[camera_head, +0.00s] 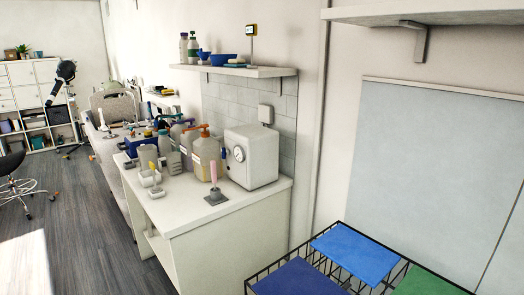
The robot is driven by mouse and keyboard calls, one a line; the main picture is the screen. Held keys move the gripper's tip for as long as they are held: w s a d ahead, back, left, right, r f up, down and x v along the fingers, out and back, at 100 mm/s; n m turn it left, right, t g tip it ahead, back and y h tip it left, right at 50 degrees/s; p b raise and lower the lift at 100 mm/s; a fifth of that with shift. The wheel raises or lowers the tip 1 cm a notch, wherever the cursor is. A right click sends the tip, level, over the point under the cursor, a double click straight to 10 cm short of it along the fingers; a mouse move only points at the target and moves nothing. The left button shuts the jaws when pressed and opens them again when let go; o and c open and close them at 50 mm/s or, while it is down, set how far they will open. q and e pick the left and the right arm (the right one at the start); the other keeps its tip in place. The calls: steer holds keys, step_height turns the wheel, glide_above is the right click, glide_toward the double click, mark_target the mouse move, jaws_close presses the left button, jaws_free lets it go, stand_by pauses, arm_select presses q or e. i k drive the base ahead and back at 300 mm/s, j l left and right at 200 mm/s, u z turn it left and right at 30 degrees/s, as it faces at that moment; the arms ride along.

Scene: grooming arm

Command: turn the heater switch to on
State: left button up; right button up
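A white box-shaped appliance (260,157) stands on the white counter (250,205), with a round dial (239,154) on its front left face. I cannot tell whether this is the heater or which way its dial is set. A small white box (265,114) is fixed to the tiled wall above it. No part clearly reads as the heater switch at this size. Neither of my grippers is in view.
Jugs with orange pump tops (205,156) and other bottles crowd the counter left of the appliance. A brush-like pink item (214,173) stands in front. A wire rack with blue (355,252) and green panels is at the lower right. The floor (85,215) at left is open.

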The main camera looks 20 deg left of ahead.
mark_target(224, 152)
steer(key=i+j+z, duration=0.3)
steer(key=j, duration=0.4)
steer(key=j+z, duration=0.3)
steer(key=j, duration=0.35)
steer(key=i+j+z, duration=0.1)
steer(key=j+z, duration=0.2)
steer(key=j, duration=0.45)
